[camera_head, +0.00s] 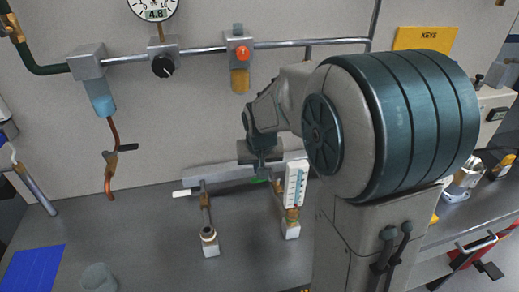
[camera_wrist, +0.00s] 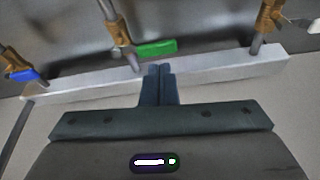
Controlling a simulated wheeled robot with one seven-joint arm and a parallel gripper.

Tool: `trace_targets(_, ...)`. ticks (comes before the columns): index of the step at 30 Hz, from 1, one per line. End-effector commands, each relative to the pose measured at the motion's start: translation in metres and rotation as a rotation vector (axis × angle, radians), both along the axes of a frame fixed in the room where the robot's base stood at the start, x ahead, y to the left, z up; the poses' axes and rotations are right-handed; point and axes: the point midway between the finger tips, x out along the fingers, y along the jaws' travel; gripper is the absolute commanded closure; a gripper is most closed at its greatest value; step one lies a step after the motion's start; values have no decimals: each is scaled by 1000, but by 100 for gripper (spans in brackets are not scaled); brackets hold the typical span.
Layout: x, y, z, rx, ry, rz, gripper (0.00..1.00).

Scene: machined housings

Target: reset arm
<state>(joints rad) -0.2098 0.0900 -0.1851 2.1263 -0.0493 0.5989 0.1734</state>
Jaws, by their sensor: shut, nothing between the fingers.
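My arm stands in the right middle of the head view, folded in front of the wall. My gripper (camera_wrist: 158,72) shows in the wrist view with its two dark fingers together and nothing between them. The fingertips are close to a long pale bar (camera_wrist: 215,68); I cannot tell whether they touch it. In the head view my gripper (camera_head: 262,172) is partly hidden by my own arm, just above the bench fittings.
A valve with a green handle (camera_wrist: 157,48) is near the fingertips, with a blue handle (camera_wrist: 25,76) at left. A pipe with a gauge (camera_head: 154,8) and red button (camera_head: 242,53) runs along the wall. A blue mat (camera_head: 33,270) lies front left.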

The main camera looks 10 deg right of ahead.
Motion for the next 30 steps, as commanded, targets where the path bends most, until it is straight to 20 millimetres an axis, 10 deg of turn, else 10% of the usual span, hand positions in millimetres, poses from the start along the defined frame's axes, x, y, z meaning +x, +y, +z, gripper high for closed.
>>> trace_targets(10,-20,2,72,0,-13,1,100)
trace_targets(21,-31,2,92,0,-10,2,100)
trace_targets(30,-126,-5,73,17,31,54,100)
